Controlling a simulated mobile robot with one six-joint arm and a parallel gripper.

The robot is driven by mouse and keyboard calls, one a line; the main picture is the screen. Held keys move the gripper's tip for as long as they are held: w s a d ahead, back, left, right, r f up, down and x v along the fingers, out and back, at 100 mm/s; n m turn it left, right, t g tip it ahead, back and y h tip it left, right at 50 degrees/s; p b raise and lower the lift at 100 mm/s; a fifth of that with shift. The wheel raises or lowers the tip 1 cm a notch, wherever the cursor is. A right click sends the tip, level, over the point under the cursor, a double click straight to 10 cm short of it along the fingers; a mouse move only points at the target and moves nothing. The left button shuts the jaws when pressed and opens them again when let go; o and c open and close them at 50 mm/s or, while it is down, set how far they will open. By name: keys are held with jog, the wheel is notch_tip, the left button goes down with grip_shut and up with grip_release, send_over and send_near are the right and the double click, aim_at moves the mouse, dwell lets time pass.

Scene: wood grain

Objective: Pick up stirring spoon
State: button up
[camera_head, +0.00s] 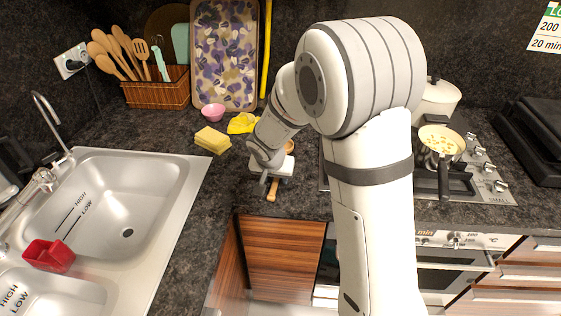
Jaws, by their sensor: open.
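A wooden spoon (272,194) lies on the dark counter near its front edge. The end of its handle shows just below my gripper, and a round wooden part, probably its bowl, shows above at the right. The middle is hidden by my gripper and arm. My gripper (270,184) is open and points down over the handle. I cannot tell whether the fingers stand on both sides of the handle or above it.
A sink (185,165) with a red container (48,255) is at the left. A basket (158,93) holds several wooden utensils. A pan (440,141) sits on the stove at the right.

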jog(key=shift+w+f, duration=0.1)
jog(key=shift+f, duration=0.1)
jog(key=shift+c, duration=0.4)
grip_shut()
